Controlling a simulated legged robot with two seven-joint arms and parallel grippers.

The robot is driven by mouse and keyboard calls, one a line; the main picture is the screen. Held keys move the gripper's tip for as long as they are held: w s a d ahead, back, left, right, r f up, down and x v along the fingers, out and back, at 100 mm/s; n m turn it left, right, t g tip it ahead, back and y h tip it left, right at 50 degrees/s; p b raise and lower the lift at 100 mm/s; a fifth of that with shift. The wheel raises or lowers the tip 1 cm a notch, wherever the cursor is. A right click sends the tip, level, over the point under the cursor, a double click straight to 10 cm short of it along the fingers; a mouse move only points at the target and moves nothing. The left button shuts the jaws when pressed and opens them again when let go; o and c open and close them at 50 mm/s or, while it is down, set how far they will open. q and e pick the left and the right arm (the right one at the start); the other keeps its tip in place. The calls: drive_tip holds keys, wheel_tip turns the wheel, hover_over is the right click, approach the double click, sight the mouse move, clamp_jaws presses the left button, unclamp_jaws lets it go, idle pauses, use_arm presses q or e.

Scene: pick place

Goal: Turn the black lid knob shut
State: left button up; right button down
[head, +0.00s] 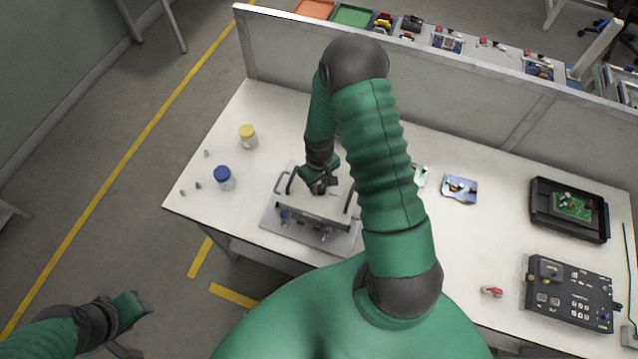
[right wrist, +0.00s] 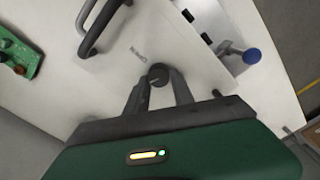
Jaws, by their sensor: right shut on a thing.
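The black lid knob (right wrist: 158,76) stands on the pale lid (right wrist: 115,62) of a metal box and sits between my right fingertips in the right wrist view. My right gripper (right wrist: 160,82) is shut on the knob, one dark finger on each side. In the head view my right gripper (head: 321,188) reaches down onto the box lid (head: 322,208), and the hand mostly hides the knob. My left gripper (head: 128,325) is at the lower left, over the floor and away from the table; its jaw opening does not show clearly.
Dark handles (right wrist: 103,27) rise from the lid close to my right gripper. A blue-capped jar (head: 223,178) and a yellow-capped jar (head: 248,137) stand left of the box. A black tray (head: 540,222) and a control box (head: 570,292) are at the right.

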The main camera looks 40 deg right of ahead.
sight(319, 185)
idle(0.4)
drive_tip(key=c, duration=1.1)
unclamp_jaws()
drive_tip(key=shift+r, duration=0.1)
wheel_tip(319, 185, up, 16)
drive_tip(key=shift+w+d+r+b, duration=0.1)
drive_tip(key=shift+r+b, duration=0.15)
drive_tip(key=shift+b, duration=0.4)
